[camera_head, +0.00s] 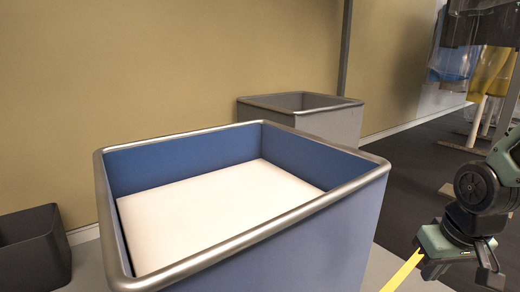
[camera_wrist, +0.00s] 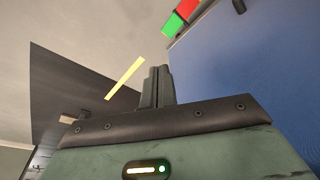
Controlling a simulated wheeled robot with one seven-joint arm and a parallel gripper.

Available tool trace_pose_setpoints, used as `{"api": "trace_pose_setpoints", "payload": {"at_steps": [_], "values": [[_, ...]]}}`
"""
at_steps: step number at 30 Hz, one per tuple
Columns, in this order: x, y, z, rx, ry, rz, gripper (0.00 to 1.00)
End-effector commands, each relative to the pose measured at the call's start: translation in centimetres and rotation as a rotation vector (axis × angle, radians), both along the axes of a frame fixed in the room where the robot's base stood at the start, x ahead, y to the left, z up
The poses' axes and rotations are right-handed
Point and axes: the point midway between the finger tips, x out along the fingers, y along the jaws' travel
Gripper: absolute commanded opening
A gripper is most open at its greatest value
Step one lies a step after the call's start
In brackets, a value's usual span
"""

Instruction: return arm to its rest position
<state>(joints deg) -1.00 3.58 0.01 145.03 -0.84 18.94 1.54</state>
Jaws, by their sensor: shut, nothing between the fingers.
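My gripper (camera_head: 490,262) is at the lower right of the head view, on the end of my green and black arm. It is beside the right side of the large blue bin (camera_head: 345,225), outside it. In the wrist view my gripper's fingers (camera_wrist: 157,86) stand together, shut with nothing between them. The blue wall of the bin (camera_wrist: 250,85) fills the right of the wrist view. The finger tips are apart from that wall as far as I can see.
A grey bin (camera_head: 330,126) stands behind, and a dark bin (camera_head: 32,245) at lower left. The blue bin has a white surface (camera_head: 215,215) inside. Garments (camera_head: 452,62) hang at upper right. A yellow strip (camera_head: 403,270) marks the floor. Dark floor (camera_head: 420,165) is open at right.

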Motion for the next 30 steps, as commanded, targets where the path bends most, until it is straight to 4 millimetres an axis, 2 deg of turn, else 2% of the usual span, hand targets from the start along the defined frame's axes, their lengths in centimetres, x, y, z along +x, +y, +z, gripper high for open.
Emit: {"api": "trace_pose_setpoints", "payload": {"at_steps": [3,8,14,22,24,30], "values": [[-1.4,-0.6,1.3,0.003,-0.019,-0.007,0.00],[-2.8,4.8,3.4,0.013,0.026,0.147,0.00],[-6.1,10.5,5.8,0.015,0.085,0.334,0.00],[-13.1,17.1,9.4,-0.013,0.174,0.621,0.00],[-15.1,18.2,10.5,-0.026,0.195,0.687,0.00],[-14.5,17.8,14.6,-0.022,0.193,0.667,0.00]]}}
